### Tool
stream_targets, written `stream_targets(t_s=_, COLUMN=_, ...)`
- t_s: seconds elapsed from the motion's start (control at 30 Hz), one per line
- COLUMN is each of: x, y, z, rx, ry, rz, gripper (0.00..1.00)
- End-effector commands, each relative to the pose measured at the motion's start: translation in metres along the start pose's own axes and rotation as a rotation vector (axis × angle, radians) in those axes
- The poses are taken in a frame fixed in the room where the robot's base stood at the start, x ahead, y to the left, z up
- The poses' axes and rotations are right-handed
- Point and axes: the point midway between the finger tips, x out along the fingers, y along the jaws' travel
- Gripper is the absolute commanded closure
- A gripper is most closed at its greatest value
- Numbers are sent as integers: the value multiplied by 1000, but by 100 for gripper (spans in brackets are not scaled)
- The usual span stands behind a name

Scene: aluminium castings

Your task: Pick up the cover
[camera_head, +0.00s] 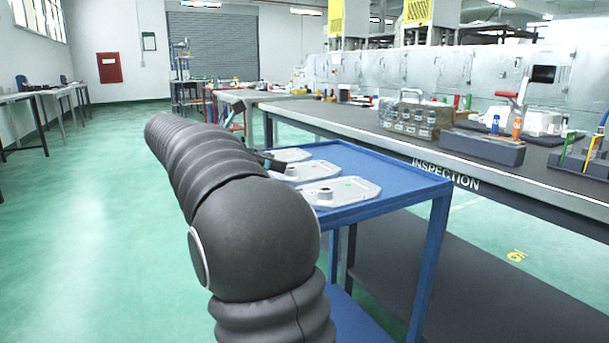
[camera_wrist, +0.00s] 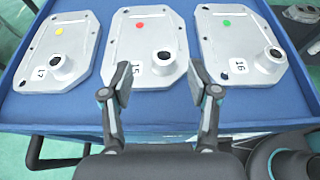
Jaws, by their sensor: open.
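Three flat aluminium covers lie in a row on a blue cart, each with a round raised boss. In the wrist view the left cover (camera_wrist: 58,50) has a yellow dot and number 17. The middle cover (camera_wrist: 147,45) has a red dot and number 15. The right cover (camera_wrist: 238,48) has a green dot and number 16. My gripper (camera_wrist: 163,85) is open and empty, its fingertips over the near edge of the middle cover. In the head view the nearest cover (camera_head: 338,191) shows a green dot; my arm partly hides the others.
The blue cart top (camera_head: 395,176) has bare space right of the covers. Green floor (camera_head: 80,230) is open at left.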

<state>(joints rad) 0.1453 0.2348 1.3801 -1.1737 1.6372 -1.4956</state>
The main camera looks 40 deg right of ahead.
Motion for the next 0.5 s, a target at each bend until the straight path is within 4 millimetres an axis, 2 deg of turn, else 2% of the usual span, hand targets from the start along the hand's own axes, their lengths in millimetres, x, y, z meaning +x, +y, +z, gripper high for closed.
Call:
stream_targets(t_s=0.23, x=36, y=-6, z=-6, rx=1, ry=0, rz=-4, gripper=40)
stream_targets(t_s=0.33, x=42, y=-5, z=-5, rx=1, ry=0, rz=-1, gripper=40)
stream_targets(t_s=0.5, x=43, y=-5, z=-4, rx=0, ry=0, rz=0, gripper=40)
